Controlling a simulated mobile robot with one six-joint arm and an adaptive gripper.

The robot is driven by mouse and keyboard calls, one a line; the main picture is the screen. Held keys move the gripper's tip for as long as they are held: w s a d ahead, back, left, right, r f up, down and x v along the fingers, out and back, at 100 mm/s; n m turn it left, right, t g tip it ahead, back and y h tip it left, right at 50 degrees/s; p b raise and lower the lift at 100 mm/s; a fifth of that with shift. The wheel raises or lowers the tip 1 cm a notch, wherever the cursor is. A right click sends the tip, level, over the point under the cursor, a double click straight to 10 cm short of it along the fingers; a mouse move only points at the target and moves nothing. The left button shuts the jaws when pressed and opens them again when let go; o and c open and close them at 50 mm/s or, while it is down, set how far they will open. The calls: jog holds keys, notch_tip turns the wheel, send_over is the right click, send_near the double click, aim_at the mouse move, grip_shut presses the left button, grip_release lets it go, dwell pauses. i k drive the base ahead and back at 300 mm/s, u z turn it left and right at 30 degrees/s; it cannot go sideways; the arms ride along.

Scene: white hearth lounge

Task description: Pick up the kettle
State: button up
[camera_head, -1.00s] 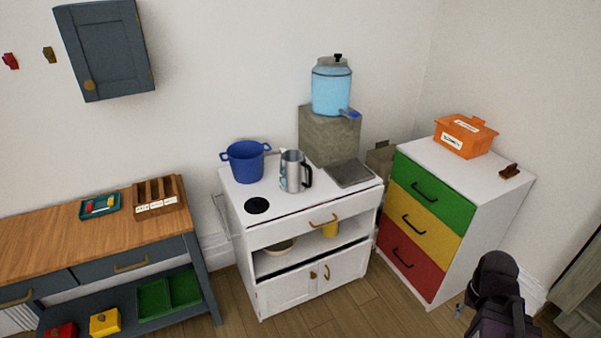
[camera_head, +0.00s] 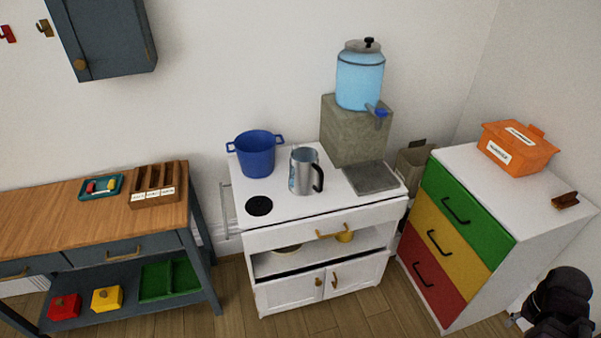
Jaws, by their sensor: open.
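The kettle (camera_head: 303,172) is a silver metal jug with a black handle on its right side. It stands upright on the white top of the small cabinet (camera_head: 325,207), in the middle of the view. My arm shows as a dark shape at the lower right corner, well away from the kettle. My gripper's fingertips cannot be made out, and nothing is seen held.
A blue pot (camera_head: 257,155) stands just left of the kettle, and a black disc (camera_head: 259,206) lies in front of it. A grey plate (camera_head: 373,178) and a water dispenser (camera_head: 360,75) are to the right. A coloured drawer unit (camera_head: 465,225) stands farther right. Wooden floor shows in front.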

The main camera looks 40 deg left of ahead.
aim_at(306, 175)
jog(key=u, duration=0.45)
jog(key=i, duration=0.85)
jog(key=u, duration=0.4)
